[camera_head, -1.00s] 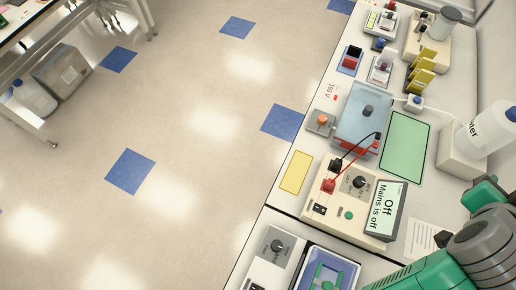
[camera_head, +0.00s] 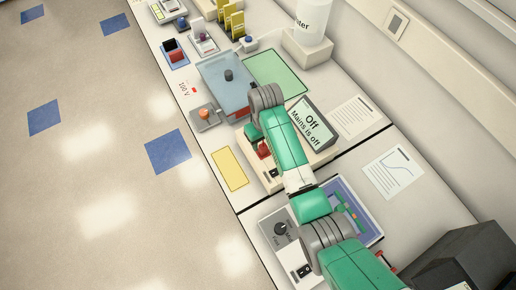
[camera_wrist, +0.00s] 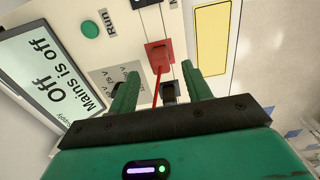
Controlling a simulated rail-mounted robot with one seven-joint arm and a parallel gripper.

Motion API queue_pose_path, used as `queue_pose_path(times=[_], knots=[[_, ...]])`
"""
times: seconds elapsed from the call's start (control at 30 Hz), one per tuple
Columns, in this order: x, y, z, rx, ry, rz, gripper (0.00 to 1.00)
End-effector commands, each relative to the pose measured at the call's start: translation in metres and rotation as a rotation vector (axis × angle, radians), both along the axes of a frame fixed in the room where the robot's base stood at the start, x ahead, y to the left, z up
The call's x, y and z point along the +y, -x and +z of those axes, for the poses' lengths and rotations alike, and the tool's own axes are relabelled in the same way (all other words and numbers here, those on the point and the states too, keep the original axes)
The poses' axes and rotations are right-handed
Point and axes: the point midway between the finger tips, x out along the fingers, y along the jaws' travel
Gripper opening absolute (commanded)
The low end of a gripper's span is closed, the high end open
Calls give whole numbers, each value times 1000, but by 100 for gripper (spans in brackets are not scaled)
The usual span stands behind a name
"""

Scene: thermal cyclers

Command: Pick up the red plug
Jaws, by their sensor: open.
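The red plug (camera_wrist: 159,55) sits on the face of the power supply, with a red lead running from it. In the wrist view it lies just beyond my fingertips, roughly centred between them. It also shows in the head view (camera_head: 263,149), partly covered by my arm. My gripper (camera_wrist: 160,70) is open and empty, with one green finger on each side of the red lead. A black plug (camera_wrist: 169,92) shows between the fingers, nearer the palm. The power supply (camera_wrist: 110,55) has a screen reading "Off, Mains is off". The gap between fingertips and red plug is hard to judge.
A green Run button (camera_wrist: 91,29) and a yellow label (camera_wrist: 212,40) lie either side of the plug. A blue-lidded tank (camera_head: 226,84) stands behind the supply. Another device with a blue tray (camera_head: 358,205) stands nearer, under my arm. Open floor lies left.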

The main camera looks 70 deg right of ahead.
Motion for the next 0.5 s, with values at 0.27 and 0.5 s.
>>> queue_pose_path(times=[0.27,0.5], knots=[[-2,0,-35,2,-1,-1,49],[-2,-1,-53,-2,3,1,49]])
